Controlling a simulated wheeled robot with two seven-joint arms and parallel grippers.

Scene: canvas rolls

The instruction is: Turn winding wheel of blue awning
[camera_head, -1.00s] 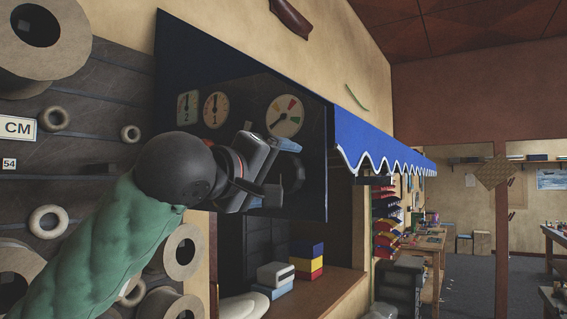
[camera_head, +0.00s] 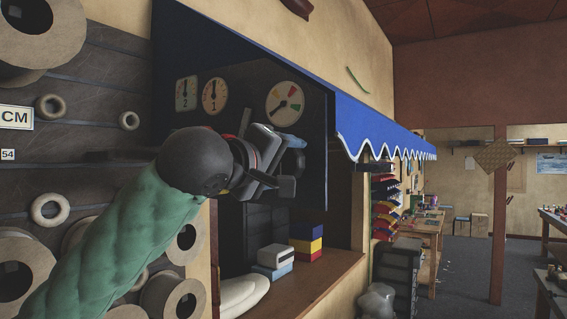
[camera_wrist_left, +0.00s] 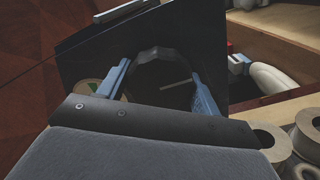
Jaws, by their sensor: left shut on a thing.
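The blue awning (camera_head: 375,125), with a scalloped white edge, juts out above the window opening. A dark panel with dials (camera_head: 250,125) hangs below its left end. The dark winding wheel (camera_head: 299,163) is on this panel, mostly hidden behind my left gripper (camera_head: 286,163). In the left wrist view the wheel's curved dark rim (camera_wrist_left: 158,53) lies between the two blue fingers of my left gripper (camera_wrist_left: 160,78), which is shut on it. My right gripper is not in view.
Rolls (camera_head: 175,295) hang on the dark wall at left. The wooden counter (camera_head: 325,285) below the awning carries coloured boxes (camera_head: 306,240) and a white roll (camera_head: 243,292). A shelf of coloured items (camera_head: 385,205) stands beyond.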

